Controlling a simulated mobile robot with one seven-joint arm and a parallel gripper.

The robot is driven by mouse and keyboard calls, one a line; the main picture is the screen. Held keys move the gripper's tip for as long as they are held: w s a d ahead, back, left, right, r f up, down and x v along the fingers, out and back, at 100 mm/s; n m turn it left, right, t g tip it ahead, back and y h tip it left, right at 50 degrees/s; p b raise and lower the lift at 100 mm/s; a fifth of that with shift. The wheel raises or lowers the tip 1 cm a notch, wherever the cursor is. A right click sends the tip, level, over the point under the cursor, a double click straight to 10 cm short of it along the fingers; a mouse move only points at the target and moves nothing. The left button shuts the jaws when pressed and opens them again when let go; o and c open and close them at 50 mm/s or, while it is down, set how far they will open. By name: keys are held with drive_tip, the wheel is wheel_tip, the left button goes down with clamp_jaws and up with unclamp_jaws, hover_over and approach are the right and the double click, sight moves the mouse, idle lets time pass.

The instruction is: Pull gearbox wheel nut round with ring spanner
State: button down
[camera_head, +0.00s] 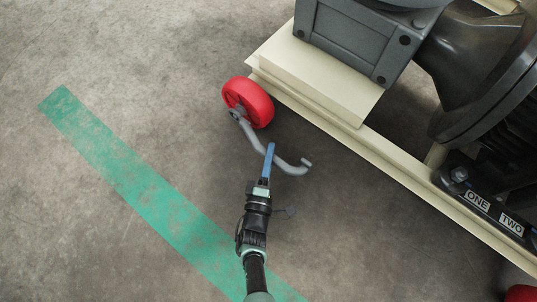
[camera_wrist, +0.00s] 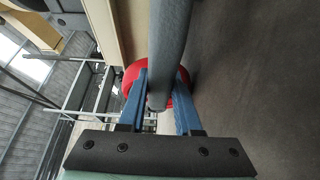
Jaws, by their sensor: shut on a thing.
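The ring spanner (camera_head: 262,145) is a grey, cranked bar in the head view. Its ring end lies at the hub of the red gearbox wheel (camera_head: 262,101), and its other end points to the right. The wheel nut is hidden, so I cannot tell how the ring sits on it. My gripper (camera_head: 270,150) has blue fingers and is shut on the spanner's handle partway along. In the wrist view the grey spanner (camera_wrist: 171,40) runs between the blue fingers of my gripper (camera_wrist: 162,76), with the red wheel (camera_wrist: 132,76) behind.
The cream base frame (camera_head: 318,80) carries the grey gearbox (camera_head: 352,40) just right of the wheel. Dark machinery with ONE and TWO labels (camera_head: 477,201) stands at the right. A green floor stripe (camera_head: 140,185) crosses the left. The concrete floor around the spanner is clear.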

drive_tip(key=shift+w+r, duration=0.1)
drive_tip(key=shift+r, duration=0.05)
drive_tip(key=shift+w+d, duration=0.55)
drive_tip(key=shift+w, duration=0.05)
drive_tip(key=shift+r, duration=0.1)
idle(0.4)
drive_tip(key=shift+r+p, duration=0.45)
drive_tip(key=shift+p, duration=0.3)
drive_tip(key=shift+w+a+r+n+g+p, duration=0.1)
drive_tip(key=shift+r+n+g+p, duration=0.3)
drive_tip(key=shift+r+n+p, duration=0.55)
drive_tip(key=shift+f, duration=0.3)
drive_tip(key=shift+r, duration=0.1)
drive_tip(key=r+p, duration=0.1)
drive_tip(key=p, duration=0.1)
drive_tip(key=r+n+p, duration=0.1)
drive_tip(key=p, duration=0.1)
drive_tip(key=shift+w+a+r+g, duration=0.2)
drive_tip(key=shift+a+g, duration=0.1)
drive_tip(key=shift+g, duration=0.1)
